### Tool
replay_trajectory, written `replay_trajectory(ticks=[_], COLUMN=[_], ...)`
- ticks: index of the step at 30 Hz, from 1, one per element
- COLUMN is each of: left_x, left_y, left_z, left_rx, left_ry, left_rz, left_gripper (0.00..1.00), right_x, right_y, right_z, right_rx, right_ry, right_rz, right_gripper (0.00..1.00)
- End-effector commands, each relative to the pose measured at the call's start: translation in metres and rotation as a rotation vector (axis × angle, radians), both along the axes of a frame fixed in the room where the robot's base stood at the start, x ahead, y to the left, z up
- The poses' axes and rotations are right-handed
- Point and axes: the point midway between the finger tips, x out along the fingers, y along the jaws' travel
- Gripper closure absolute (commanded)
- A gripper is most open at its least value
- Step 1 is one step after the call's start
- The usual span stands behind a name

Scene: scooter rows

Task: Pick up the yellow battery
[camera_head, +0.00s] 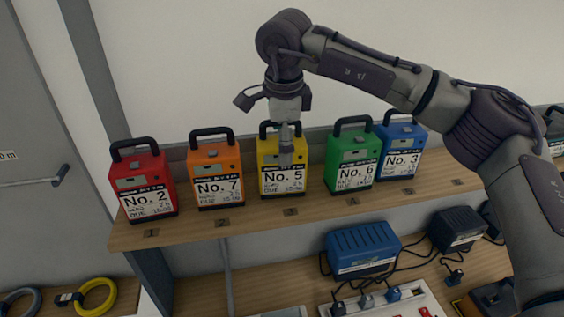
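The yellow battery (283,180), labelled No. 5, stands upright on the wooden shelf at slot 3, with a black carry handle on top. My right gripper (286,155) comes down from above, and its fingers overlap the handle and the upper front of the yellow battery in the picture. The fingers look narrow and line up one behind the other, so I cannot see whether they are closed on the handle. The battery's base appears to rest on the shelf. My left gripper is out of view.
On the shelf (180,232), the orange battery (217,180) stands left of the yellow one, the red battery (145,190) further left. The green battery (350,165) and blue battery (402,150) stand to the right. Below are a blue charger (362,245) and yellow cable (95,297).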

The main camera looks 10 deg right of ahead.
Motion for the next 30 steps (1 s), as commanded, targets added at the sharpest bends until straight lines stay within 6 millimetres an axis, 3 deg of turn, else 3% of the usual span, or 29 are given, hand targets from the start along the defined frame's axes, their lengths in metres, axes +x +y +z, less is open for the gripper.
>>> replay_trajectory(ticks=[2, 19, 30], left_x=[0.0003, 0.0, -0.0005], left_y=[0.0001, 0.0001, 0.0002], left_z=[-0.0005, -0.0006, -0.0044], left_rx=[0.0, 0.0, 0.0], left_ry=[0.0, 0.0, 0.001], left_rz=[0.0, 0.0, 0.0], left_gripper=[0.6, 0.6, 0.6], right_x=[-0.0001, -0.0002, 0.0008], right_y=[0.0001, 0.0001, 0.0007], right_z=[-0.0001, -0.0003, 0.008], right_rx=[0.0, 0.0, 0.003], right_ry=[0.0, 0.002, -0.005], right_rz=[0.0, 0.0, -0.001], right_gripper=[0.05, 0.98, 1.0])
